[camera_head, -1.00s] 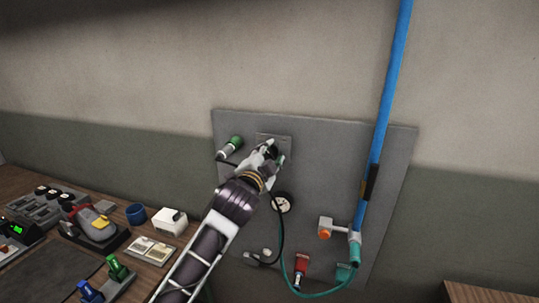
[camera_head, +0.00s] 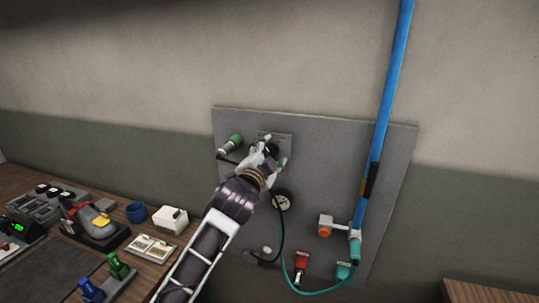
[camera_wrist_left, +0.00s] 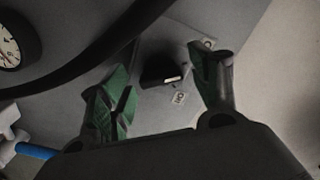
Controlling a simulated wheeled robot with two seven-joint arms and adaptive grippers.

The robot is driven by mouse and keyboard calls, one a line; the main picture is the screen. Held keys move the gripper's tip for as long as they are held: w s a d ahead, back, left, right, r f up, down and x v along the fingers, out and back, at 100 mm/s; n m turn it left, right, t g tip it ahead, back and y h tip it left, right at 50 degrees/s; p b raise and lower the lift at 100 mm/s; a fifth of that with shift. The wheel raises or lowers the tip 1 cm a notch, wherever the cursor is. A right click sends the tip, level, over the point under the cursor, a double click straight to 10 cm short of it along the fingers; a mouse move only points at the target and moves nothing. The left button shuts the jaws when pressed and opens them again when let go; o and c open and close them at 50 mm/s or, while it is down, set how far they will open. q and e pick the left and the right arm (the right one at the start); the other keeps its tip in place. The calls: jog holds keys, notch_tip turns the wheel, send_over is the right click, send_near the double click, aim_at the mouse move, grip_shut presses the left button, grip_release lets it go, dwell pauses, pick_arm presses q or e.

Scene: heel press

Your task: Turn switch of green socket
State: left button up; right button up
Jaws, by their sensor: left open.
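The green socket (camera_head: 236,141) with its grey plug sits at the upper left of the grey wall panel. To its right is a grey switch plate (camera_head: 284,138), partly covered by my left gripper. My left gripper (camera_head: 271,155) is open in front of this plate. In the left wrist view, a black switch knob (camera_wrist_left: 163,69) with a pale mark lies between the two green-padded fingers (camera_wrist_left: 160,72), with a visible gap on each side. A small printed label (camera_wrist_left: 179,97) sits beside the knob. My right gripper is not in view.
A gauge (camera_head: 282,201), a red socket (camera_head: 301,262), a teal socket (camera_head: 345,270) and an orange button (camera_head: 324,231) are lower on the panel. A dark cable hangs near my left gripper. A blue pipe (camera_head: 385,110) runs down the right. A cluttered bench is left.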

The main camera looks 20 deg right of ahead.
pick_arm(q)
jog(key=shift+s+a, duration=0.15)
jog(key=v, duration=1.1)
jog(key=shift+s+a, duration=0.2)
dwell(0.3)
